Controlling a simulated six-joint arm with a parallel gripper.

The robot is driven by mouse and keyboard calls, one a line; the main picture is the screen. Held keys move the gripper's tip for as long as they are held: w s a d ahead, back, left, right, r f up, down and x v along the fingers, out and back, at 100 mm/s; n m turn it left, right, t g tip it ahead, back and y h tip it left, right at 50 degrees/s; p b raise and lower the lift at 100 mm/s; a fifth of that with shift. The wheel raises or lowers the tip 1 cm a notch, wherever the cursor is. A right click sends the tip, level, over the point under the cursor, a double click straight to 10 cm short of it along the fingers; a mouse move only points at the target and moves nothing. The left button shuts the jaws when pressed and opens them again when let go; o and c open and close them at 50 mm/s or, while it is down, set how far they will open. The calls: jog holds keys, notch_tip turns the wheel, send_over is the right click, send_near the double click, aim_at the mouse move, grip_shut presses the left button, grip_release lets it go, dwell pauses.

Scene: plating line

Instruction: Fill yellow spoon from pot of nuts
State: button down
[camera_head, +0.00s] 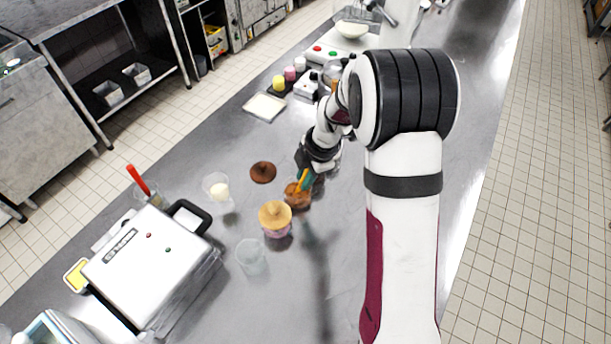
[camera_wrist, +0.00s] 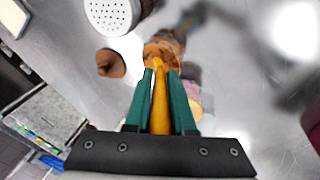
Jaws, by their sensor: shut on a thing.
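My gripper (camera_wrist: 161,78) has two green fingers shut on the handle of the yellow spoon (camera_wrist: 159,108). In the wrist view the handle runs forward from between the fingers to the pot of nuts (camera_wrist: 163,48). The spoon's far end is at the brown contents; its bowl cannot be made out. In the head view my gripper (camera_head: 305,180) is tilted down just above the pot of nuts (camera_head: 297,198), which stands on the steel counter. The spoon shows only as a thin orange-yellow strip (camera_head: 302,179) there.
A brown round lid-like piece (camera_head: 263,172) lies left of the pot. A tan-topped pot (camera_head: 276,217) stands close in front. Clear cups (camera_head: 251,257) and a white press appliance (camera_head: 150,262) stand further left. The counter right of the pot is mostly clear.

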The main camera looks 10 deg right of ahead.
jog(key=shift+w+a, duration=0.4)
jog(key=shift+s+d, duration=0.1)
jog(key=shift+s, duration=0.05)
jog(key=shift+r, duration=0.1)
dwell(0.3)
jog(key=shift+r, duration=4.5)
